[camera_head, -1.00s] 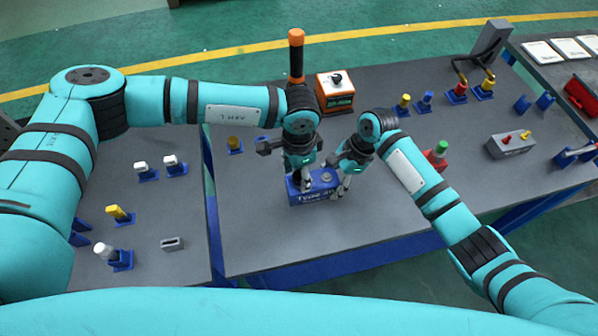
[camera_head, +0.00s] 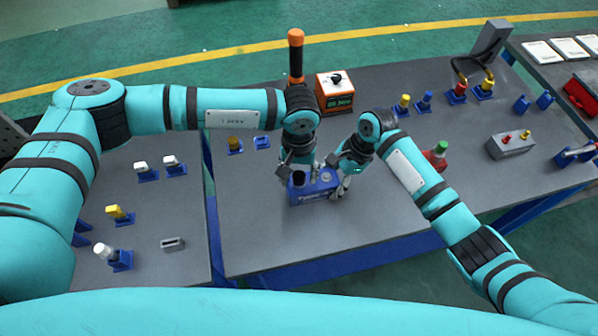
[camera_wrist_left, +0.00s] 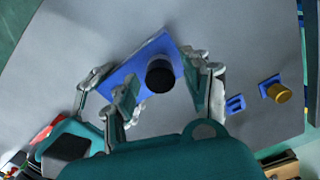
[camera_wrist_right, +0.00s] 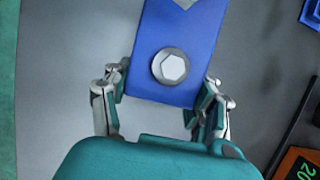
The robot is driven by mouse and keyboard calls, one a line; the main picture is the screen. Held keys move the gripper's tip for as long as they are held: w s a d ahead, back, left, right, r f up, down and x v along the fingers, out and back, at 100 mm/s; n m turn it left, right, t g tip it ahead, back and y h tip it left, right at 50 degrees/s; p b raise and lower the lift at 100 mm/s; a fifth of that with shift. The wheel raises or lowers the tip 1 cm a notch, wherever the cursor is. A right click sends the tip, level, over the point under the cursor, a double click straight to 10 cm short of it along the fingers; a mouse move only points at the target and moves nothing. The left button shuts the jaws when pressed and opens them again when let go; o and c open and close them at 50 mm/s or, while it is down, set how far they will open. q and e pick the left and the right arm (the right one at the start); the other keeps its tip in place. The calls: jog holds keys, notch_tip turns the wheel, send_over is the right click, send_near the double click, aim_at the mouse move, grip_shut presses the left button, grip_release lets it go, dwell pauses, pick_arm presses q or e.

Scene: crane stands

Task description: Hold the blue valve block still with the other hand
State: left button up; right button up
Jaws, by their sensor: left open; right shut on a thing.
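The blue valve block (camera_head: 318,192) stands on the grey table in the head view. A black round cap (camera_head: 298,178) sits on its left end; the cap also shows in the left wrist view (camera_wrist_left: 160,76). My right gripper (camera_head: 345,180) is shut on the block's right end. In the right wrist view the block (camera_wrist_right: 178,28) lies between the fingertips (camera_wrist_right: 163,95), near a grey hex fitting (camera_wrist_right: 170,66) on its top. My left gripper (camera_head: 299,168) is open just behind and above the cap; its fingers (camera_wrist_left: 162,88) are apart on either side of it.
An orange box (camera_head: 335,92) stands behind the grippers. A red bottle with a green cap (camera_head: 436,155) and a grey block with knobs (camera_head: 511,144) stand to the right. Blue holders (camera_head: 262,142) are behind left. The table front is clear.

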pick_arm(q)
jog(key=n, duration=0.7)
jog(key=shift+n, duration=0.4)
jog(key=n, duration=0.6)
grip_shut()
jog(key=m, duration=0.5)
jog(key=m, duration=0.5)
dwell(0.3)
